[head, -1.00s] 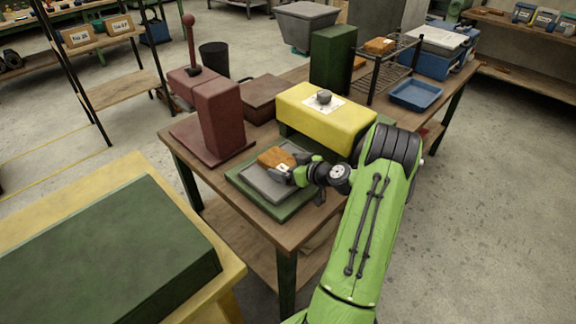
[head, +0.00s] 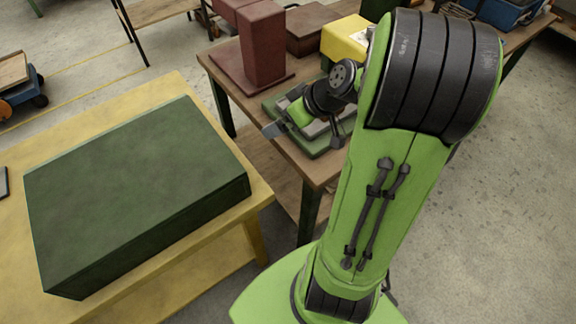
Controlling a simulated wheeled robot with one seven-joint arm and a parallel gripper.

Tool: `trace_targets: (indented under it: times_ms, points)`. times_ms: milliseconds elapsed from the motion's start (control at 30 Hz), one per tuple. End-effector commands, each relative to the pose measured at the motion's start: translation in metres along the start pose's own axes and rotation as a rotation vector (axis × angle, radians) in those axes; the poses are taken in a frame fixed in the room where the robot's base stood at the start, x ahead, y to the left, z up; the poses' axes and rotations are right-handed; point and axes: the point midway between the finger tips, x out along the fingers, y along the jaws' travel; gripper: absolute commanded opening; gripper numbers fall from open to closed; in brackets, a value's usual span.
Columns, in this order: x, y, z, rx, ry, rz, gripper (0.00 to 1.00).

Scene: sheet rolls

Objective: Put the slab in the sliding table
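The sliding table shows as a grey plate (head: 314,130) on a green base (head: 318,153), on the near corner of the wooden bench, partly behind my arm. My gripper (head: 280,127) is in front of its left part in the picture, pointing left and down. I cannot tell its height above the plate or how far its fingers are apart. The slab is not visible now; my wrist and gripper cover much of the plate area.
A maroon press-like block (head: 264,45) stands on the wooden bench, left of a yellow block (head: 345,38). A large dark green block (head: 135,185) lies on a yellow table (head: 262,195) at left. A floor gap separates the tables.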

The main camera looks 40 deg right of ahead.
Motion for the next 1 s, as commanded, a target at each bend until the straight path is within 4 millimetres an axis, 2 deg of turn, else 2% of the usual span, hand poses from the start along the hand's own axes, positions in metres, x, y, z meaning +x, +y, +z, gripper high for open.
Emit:
trace_targets:
  times_ms: [33,100,200,300,400,467,733,867,1000]
  points:
    - [-0.01,-0.037,-0.01,-0.031,-0.063,0.009,1.0]
    - [-0.027,-0.081,-0.01,-0.024,-0.147,0.043,1.0]
    - [-0.061,-0.133,0.004,0.018,-0.209,0.118,1.0]
    - [-0.093,-0.164,0.027,0.094,-0.214,0.183,1.0]
    - [-0.114,-0.177,0.046,0.168,-0.198,0.216,1.0]
    - [-0.12,-0.179,0.053,0.199,-0.192,0.225,1.0]
    - [-0.122,-0.179,0.056,0.22,-0.19,0.231,1.0]
    - [-0.133,-0.18,0.047,0.218,-0.19,0.231,1.0]
    - [-0.164,-0.183,0.021,0.217,-0.189,0.231,1.0]
